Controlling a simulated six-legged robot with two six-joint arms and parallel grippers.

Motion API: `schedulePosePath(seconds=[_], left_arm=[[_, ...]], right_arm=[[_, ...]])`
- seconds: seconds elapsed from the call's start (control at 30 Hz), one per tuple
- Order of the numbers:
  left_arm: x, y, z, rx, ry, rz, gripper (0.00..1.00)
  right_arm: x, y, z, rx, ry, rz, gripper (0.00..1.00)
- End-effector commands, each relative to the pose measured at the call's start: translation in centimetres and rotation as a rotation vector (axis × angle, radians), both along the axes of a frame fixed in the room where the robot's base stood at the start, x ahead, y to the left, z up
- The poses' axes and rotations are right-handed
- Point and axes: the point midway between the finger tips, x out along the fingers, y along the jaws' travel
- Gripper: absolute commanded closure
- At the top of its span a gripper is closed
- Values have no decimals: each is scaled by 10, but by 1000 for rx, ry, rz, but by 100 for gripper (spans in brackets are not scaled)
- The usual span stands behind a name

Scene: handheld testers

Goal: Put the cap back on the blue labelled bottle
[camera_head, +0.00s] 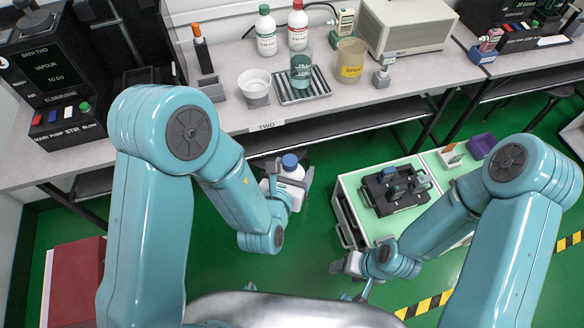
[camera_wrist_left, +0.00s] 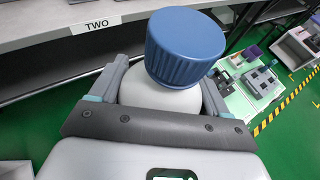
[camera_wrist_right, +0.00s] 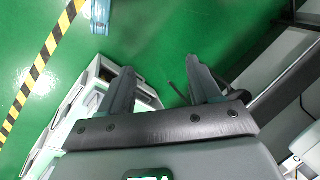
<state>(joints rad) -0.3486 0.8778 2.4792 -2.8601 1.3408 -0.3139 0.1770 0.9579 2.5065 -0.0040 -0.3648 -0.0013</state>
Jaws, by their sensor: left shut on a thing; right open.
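A white bottle (camera_head: 291,173) with a ribbed blue cap (camera_head: 290,161) is held in my left gripper (camera_head: 289,180), in front of the bench. In the left wrist view the blue cap (camera_wrist_left: 185,48) sits over the top of the white bottle (camera_wrist_left: 150,93), between the fingers. Whether the cap is fully seated cannot be told, and the bottle's label is hidden. My right gripper (camera_head: 352,268) is open and empty, low over the green floor.
The bench holds a green-capped bottle (camera_head: 265,32), a red-capped bottle (camera_head: 298,26), a teal beaker (camera_head: 301,70) on a ribbed rack (camera_head: 317,91), a white bowl (camera_head: 255,83) and a yellow-labelled jar (camera_head: 350,58). A low green-topped cabinet (camera_head: 347,190) with a dark tray (camera_head: 377,192) stands right.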

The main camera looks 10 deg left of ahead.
Motion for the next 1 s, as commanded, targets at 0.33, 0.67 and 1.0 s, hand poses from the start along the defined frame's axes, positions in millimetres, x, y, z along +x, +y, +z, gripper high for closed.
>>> schedulePosePath(seconds=[0.33,0.67,1.0], left_arm=[[16,83,69,27,-29,271,100],[0,151,113,0,-1,499,100],[0,152,113,0,0,501,100]], right_arm=[[1,0,0,0,-1,0,37],[1,0,0,0,0,0,37],[1,0,0,0,0,0,57]])
